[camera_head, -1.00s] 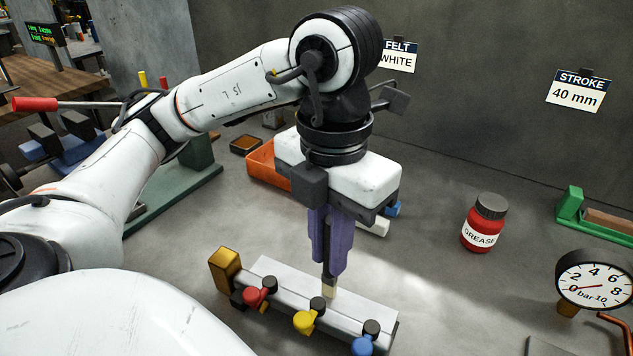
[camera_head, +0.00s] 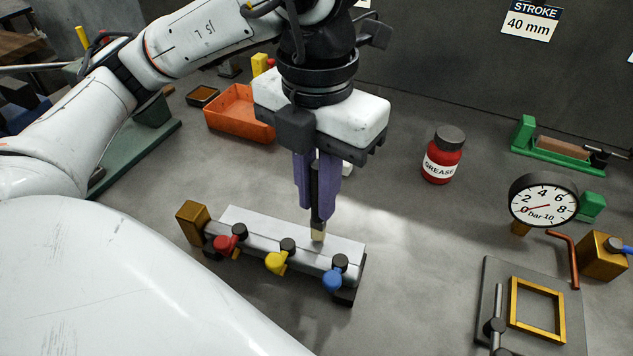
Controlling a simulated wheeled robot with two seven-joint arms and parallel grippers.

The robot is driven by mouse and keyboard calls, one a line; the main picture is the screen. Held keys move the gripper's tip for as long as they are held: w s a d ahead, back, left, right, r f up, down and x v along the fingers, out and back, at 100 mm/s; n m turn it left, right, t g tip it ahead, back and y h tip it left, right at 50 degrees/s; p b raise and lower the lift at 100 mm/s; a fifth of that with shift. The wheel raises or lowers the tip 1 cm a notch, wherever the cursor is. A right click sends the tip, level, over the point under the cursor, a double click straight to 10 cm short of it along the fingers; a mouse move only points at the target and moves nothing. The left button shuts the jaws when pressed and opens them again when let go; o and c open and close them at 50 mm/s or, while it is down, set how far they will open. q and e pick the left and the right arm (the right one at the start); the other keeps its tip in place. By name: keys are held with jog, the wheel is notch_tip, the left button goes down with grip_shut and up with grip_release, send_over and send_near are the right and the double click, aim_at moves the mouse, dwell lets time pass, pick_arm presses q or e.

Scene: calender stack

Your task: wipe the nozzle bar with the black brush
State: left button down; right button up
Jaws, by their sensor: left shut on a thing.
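The nozzle bar (camera_head: 225,216) is a long pale grey bar on the bench, with a red nozzle (camera_head: 227,246), a yellow nozzle (camera_head: 277,262) and a blue nozzle (camera_head: 333,279) along its front. My left gripper (camera_head: 315,200) points down over the bar, its purple fingers shut on the black brush (camera_head: 322,185). The brush is nearly upright; its cream tip (camera_head: 318,235) appears to touch the bar's top, between the yellow and blue nozzles. The fingers hide part of the brush handle. My right gripper is not in view.
A brass block (camera_head: 193,222) stands at the bar's left end. An orange tray (camera_head: 236,112) lies behind, a red grease jar (camera_head: 442,156) behind right. A pressure gauge (camera_head: 544,200) and a plate with a yellow frame (camera_head: 535,310) are at right. Bench between bar and plate is clear.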

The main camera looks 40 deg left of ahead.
pick_arm(q)
jog(key=shift+r+p, duration=2.05)
jog(key=shift+r, duration=0.7)
jog(key=shift+r, duration=0.1)
jog(key=shift+r+p, duration=1.25)
jog(key=shift+r, duration=0.2)
jog(key=c, duration=2.3)
grip_release()
grip_shut()
